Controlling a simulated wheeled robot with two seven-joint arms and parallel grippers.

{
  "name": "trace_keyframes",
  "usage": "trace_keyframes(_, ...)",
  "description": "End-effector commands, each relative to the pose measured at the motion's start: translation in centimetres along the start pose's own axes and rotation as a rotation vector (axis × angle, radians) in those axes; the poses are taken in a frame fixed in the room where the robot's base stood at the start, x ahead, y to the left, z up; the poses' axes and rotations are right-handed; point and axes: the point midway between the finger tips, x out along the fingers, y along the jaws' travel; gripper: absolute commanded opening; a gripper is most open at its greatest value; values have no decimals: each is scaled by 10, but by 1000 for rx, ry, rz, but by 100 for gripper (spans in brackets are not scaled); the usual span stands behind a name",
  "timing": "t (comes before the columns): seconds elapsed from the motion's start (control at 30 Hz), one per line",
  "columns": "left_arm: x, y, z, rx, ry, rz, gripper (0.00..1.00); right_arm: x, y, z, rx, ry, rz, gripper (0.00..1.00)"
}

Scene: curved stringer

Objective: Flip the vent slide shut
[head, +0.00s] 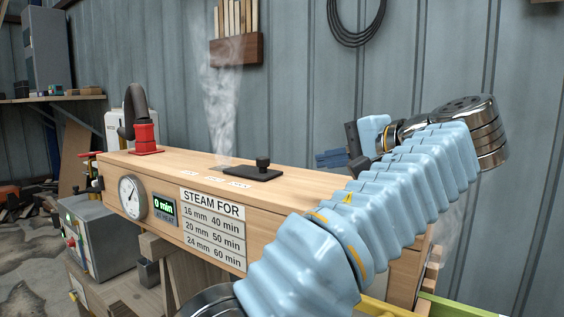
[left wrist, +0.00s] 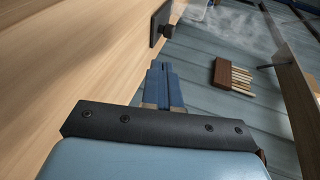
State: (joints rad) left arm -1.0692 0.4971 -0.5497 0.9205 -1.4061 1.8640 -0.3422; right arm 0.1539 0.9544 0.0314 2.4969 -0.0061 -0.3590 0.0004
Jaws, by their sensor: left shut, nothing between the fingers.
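The vent slide (head: 252,174) is a flat black plate with a knob (head: 263,162), on top of the long wooden steam box (head: 165,170). Steam (head: 218,110) rises from just beside the plate's left end. In the left wrist view the slide (left wrist: 157,24) is beyond my fingertips. My left gripper (head: 318,159) has blue fingers, shut and empty, pointing left toward the slide from its right, apart from it. The shut fingers also show in the left wrist view (left wrist: 163,66). The vent opening itself is hidden. My right gripper is not in view.
A red fitting with a dark hose (head: 146,138) stands at the box's left end. The front carries a dial gauge (head: 132,196), a timer reading 0 min (head: 165,208) and a STEAM FOR sign (head: 213,228). A rack of wooden sticks (head: 236,50) hangs on the back wall.

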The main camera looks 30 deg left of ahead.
Motion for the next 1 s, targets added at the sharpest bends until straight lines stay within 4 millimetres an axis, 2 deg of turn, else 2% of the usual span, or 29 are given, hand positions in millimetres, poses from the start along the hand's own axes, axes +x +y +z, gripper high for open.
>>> trace_keyframes(0.13, 6, 0, 0, 0, -1, 0, 0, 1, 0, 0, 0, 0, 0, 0)
trace_keyframes(0.27, 23, 1, 0, 0, -3, 1, 0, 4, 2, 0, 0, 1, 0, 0)
trace_keyframes(0.6, 95, 0, 1, 1, -3, 1, 0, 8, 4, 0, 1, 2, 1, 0)
trace_keyframes(0.73, 116, -6, 0, 0, -3, 1, 0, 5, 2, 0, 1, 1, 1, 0)
trace_keyframes(1.0, 137, -12, 0, 0, -1, 0, 0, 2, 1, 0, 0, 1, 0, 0)
